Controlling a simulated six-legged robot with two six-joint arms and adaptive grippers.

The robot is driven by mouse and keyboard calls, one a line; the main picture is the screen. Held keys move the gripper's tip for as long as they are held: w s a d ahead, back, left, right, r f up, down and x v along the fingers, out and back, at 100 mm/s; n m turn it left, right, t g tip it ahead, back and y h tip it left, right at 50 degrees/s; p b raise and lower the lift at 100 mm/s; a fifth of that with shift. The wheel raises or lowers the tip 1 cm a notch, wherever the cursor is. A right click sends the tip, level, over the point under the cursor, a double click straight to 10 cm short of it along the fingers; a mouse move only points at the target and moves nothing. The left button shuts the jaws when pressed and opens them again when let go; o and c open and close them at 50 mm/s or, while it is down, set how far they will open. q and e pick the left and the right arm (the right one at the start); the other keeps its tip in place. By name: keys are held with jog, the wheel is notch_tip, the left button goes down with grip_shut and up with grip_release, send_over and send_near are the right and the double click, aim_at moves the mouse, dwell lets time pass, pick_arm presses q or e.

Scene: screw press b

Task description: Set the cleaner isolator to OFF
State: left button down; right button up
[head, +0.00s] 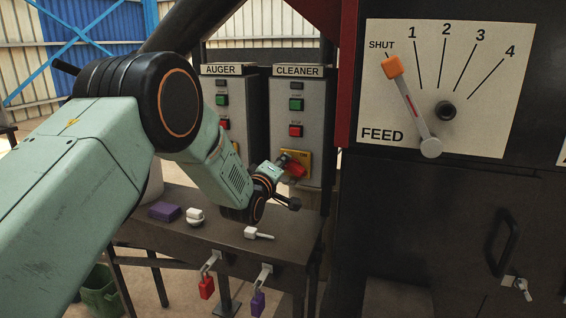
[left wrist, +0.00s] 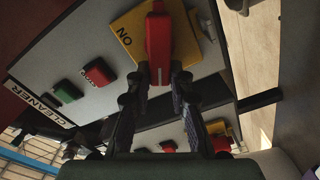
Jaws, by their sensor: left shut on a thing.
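The cleaner isolator is a red handle (head: 297,170) on a yellow plate (head: 303,156), low on the grey panel labelled CLEANER (head: 313,120). My left gripper (head: 286,164) is at this handle. In the left wrist view, its two dark fingers (left wrist: 160,76) are shut on the near end of the red handle (left wrist: 158,40). The word ON shows on the yellow plate (left wrist: 125,25) beside the handle. I see no OFF mark, and I cannot tell exactly which position the handle points to. My right gripper is not in view.
The AUGER panel (head: 222,98) stands left, partly behind my arm. Below is a dark shelf (head: 285,235) with a purple block (head: 165,211) and small white items. Red (head: 206,287) and purple (head: 257,302) padlocks hang at its front. The FEED plate (head: 480,80) is right.

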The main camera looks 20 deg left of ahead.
pick_arm(q)
jog(key=n, duration=0.2)
jog(key=f+n, duration=0.1)
jog(key=n, duration=0.2)
jog(key=shift+a+f, duration=0.1)
jog(key=shift+a, duration=0.05)
jog(key=shift+n, duration=0.3)
dwell(0.3)
jog(key=c, duration=1.2)
grip_release()
jog(key=shift+s, duration=0.1)
jog(key=s, duration=1.1)
jog(key=shift+s+a, duration=0.2)
jog(key=shift+s, duration=0.2)
